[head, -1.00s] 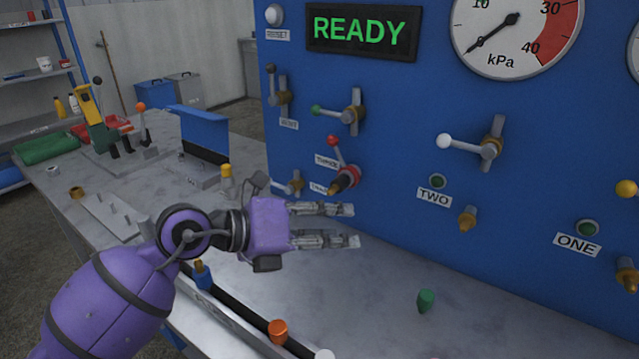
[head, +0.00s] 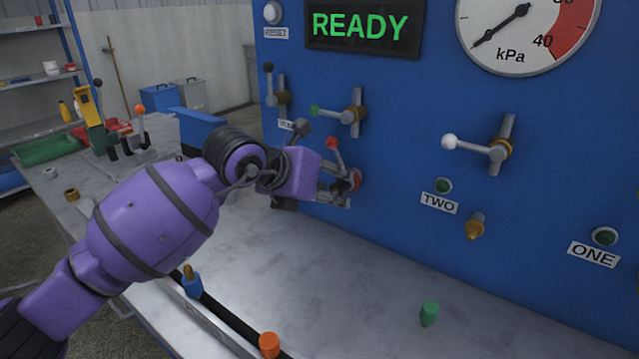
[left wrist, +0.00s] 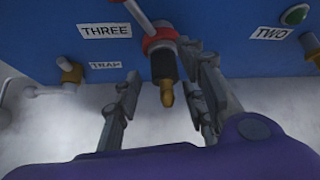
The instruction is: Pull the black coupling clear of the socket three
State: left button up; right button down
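The black coupling (left wrist: 163,66) with its brass tip hangs from socket three, whose red collar (left wrist: 159,40) shows beside the THREE label in the left wrist view. The coupling is still in the socket. My left gripper (left wrist: 166,78) is open, one finger on each side of the coupling. The right-hand finger is nearer to it; a gap shows at the left-hand one. In the head view the left gripper (head: 337,190) is at the panel, and its hand and fingers hide most of the coupling; the red collar (head: 356,179) shows behind. My right gripper is out of view.
A red-knobbed lever (head: 332,145) sits just above socket three. The TRAP valve (left wrist: 70,76) is to the left of the gripper. Socket two's brass fitting (head: 474,227) is to the right.

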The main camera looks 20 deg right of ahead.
pick_arm(q)
jog(key=shift+w+d+f, duration=0.15)
jog(key=shift+d, duration=0.05)
grip_shut()
jog(key=shift+s+a+f+p, duration=0.15)
jog(key=shift+s+a+p, duration=0.25)
jog(key=shift+a, duration=0.25)
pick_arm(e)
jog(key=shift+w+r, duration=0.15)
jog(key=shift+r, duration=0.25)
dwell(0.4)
pick_arm(q)
jog(key=shift+a, duration=0.1)
jog(key=shift+s+a+r+p, duration=0.2)
jog(key=shift+s+a+p, duration=0.65)
jog(key=shift+s+a, duration=0.65)
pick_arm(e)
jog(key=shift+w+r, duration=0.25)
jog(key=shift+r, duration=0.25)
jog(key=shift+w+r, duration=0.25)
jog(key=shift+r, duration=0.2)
